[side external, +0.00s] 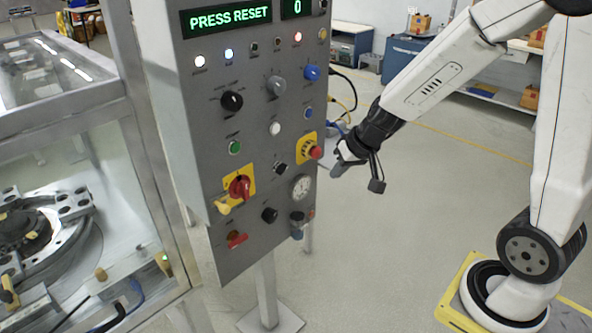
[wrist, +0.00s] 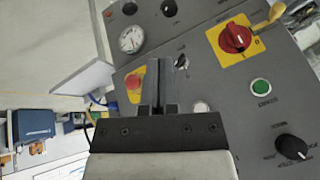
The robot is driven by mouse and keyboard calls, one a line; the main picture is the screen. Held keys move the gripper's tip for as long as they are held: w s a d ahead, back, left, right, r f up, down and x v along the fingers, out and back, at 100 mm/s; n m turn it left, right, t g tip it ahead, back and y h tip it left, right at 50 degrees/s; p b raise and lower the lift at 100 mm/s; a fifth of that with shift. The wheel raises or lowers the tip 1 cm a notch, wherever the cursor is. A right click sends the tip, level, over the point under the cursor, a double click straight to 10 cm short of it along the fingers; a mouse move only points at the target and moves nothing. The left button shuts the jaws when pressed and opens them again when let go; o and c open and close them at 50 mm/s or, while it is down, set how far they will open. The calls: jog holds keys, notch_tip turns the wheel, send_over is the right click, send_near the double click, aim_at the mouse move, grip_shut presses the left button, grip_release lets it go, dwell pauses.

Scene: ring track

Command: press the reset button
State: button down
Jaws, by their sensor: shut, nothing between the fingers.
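The grey control panel (side external: 250,180) stands upright, and its display (side external: 231,16) reads PRESS RESET. Its small labels are too blurred for me to tell which button is reset. In the side view a blue button (side external: 308,113), a white button (side external: 274,129) and a green button (side external: 234,147) form a slanting row. The white button (wrist: 200,106) and green button (wrist: 260,87) also show in the wrist view. No blue button shows there. My gripper (side external: 338,168) is shut and empty, right of the panel near the red emergency stop. Its fingers (wrist: 166,78) cover part of the panel.
The red emergency stop (side external: 316,152) on its yellow plate is the control closest to my gripper in the side view. A red rotary switch (side external: 239,187), a gauge (side external: 301,187) and several knobs also stick out. A glazed machine enclosure (side external: 130,130) stands left.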

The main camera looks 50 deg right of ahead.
aim_at(310, 117)
jog(key=w+d+r+m+t+h, duration=0.1)
jog(key=w+d+r+m, duration=0.1)
jog(key=d, duration=0.4)
jog(key=w+d+r+m+t+h, duration=0.1)
jog(key=w+d+m+t, duration=0.1)
jog(key=w+d, duration=0.3)
jog(key=shift+d+r+t, duration=0.3)
jog(key=shift+d+r, duration=0.05)
jog(key=shift+d, duration=0.5)
jog(key=shift+w, duration=0.15)
jog(key=w, duration=0.8)
jog(key=shift+w, duration=0.25)
jog(key=shift+w, duration=0.85)
dwell(2.7)
jog(key=shift+s, duration=0.85)
jog(key=shift+s, duration=0.1)
